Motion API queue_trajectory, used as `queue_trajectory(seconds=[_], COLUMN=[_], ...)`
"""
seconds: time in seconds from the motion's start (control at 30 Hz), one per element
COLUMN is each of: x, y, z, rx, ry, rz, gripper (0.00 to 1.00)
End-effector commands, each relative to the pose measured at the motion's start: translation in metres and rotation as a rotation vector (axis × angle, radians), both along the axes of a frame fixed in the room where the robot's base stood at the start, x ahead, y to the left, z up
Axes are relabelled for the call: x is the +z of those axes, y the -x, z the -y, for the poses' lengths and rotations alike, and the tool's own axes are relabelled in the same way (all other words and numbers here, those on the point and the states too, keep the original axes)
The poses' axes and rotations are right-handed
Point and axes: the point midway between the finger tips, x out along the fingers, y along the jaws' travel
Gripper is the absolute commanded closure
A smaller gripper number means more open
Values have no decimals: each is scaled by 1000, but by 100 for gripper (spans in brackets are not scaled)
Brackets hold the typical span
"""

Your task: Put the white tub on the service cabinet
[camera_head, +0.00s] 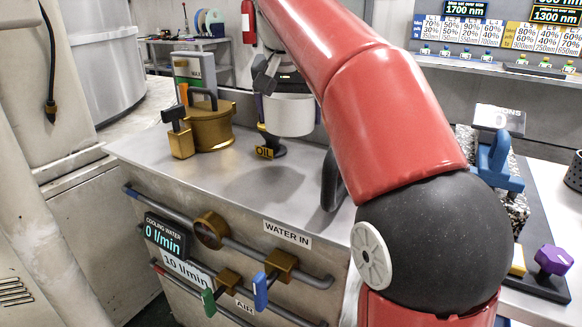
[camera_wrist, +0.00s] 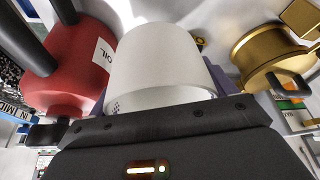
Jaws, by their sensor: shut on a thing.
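The white tub (camera_head: 290,114) is held by its rim in my gripper (camera_head: 267,78), which is shut on it. It hangs upright above the steel top of the service cabinet (camera_head: 205,172), with a soft shadow on the top below it. In the wrist view the tub (camera_wrist: 160,58) fills the middle, against the dark edge of my gripper (camera_wrist: 165,112). The gap under the tub's base is hard to judge.
A brass pot (camera_head: 210,126) and a small brass block with a black handle (camera_head: 180,142) stand left on the cabinet. A red OIL vessel (camera_wrist: 72,68) shows in the wrist view. Front pipes carry valves (camera_head: 210,229). The front middle of the top is clear.

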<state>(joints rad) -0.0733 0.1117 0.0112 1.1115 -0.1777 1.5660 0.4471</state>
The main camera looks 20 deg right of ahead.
Motion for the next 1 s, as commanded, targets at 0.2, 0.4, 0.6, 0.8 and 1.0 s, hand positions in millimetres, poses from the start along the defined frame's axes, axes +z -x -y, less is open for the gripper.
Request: queue_trajectory(seconds=[0.2,0.4,0.6,0.8,1.0], x=[-49,-65,-93,-96,-99], y=[1,0,0,0,0], z=[0,0,0,0,0], rx=[1,0,0,0,0], ry=[0,1,1,1,0], rz=[0,0,0,2,1], gripper=[44,44,44,44,44])
